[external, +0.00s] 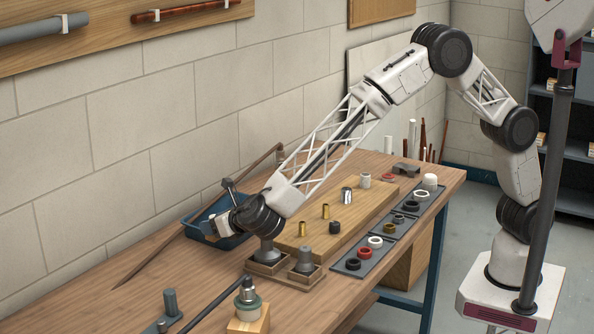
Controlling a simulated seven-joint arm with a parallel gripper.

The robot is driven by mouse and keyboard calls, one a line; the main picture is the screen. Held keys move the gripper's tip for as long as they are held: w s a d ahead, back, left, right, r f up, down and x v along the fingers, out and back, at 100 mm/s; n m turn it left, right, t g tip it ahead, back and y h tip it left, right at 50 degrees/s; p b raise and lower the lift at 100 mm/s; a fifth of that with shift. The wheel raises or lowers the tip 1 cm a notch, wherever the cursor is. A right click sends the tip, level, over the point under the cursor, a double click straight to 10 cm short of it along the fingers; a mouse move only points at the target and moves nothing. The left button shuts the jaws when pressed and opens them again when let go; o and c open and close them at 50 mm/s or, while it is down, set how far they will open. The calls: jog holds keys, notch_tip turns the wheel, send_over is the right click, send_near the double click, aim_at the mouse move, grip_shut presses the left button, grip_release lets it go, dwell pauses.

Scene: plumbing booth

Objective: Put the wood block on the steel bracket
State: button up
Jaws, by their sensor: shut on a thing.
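My gripper (215,222) is at the far left end of the arm, low over the blue tray (236,241). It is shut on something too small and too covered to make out. A light wood block (248,322) stands at the bottom of the picture, with a green-and-metal fitting (247,292) on top. I cannot tell whether this is the task's block. A grey metal piece with an upright post (170,303) stands at the lower left. It may be the steel bracket, but I cannot be sure.
Two grey cone-shaped parts (306,260) sit in low wooden trays near the wrist. A wooden board (290,231) carries brass and steel pieces. Dark trays with rings (352,264) line the front edge. A long thin rod (152,257) lies at the left. The wall is close behind.

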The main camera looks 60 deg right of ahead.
jog(key=w+d+m+g+h, duration=0.1)
jog(key=w+d+m+h, duration=0.1)
jog(key=d, duration=1)
jog(key=w+d+m+h, duration=0.2)
jog(key=d, duration=1.1)
jog(key=s+d+m+g+h, duration=0.2)
jog(key=d, duration=1.1)
jog(key=s+d+m+g+h, duration=0.1)
jog(key=s+d+m+h, duration=0.1)
jog(key=d, duration=1.1)
jog(key=s+d+m+g+h, duration=0.25)
jog(key=s+d, duration=0.45)
jog(key=d, duration=0.4)
jog(key=s+d+m+g+h, duration=0.1)
jog(key=s+d+m+g, duration=0.15)
jog(key=s+d, duration=0.7)
jog(key=s+d+f+m+g+h, duration=0.1)
jog(key=s+d+m+g, duration=0.3)
jog(key=s+d, duration=1.1)
jog(key=shift+s+f, duration=0.35)
jog(key=shift+f, duration=0.05)
jog(key=shift+d, duration=0.1)
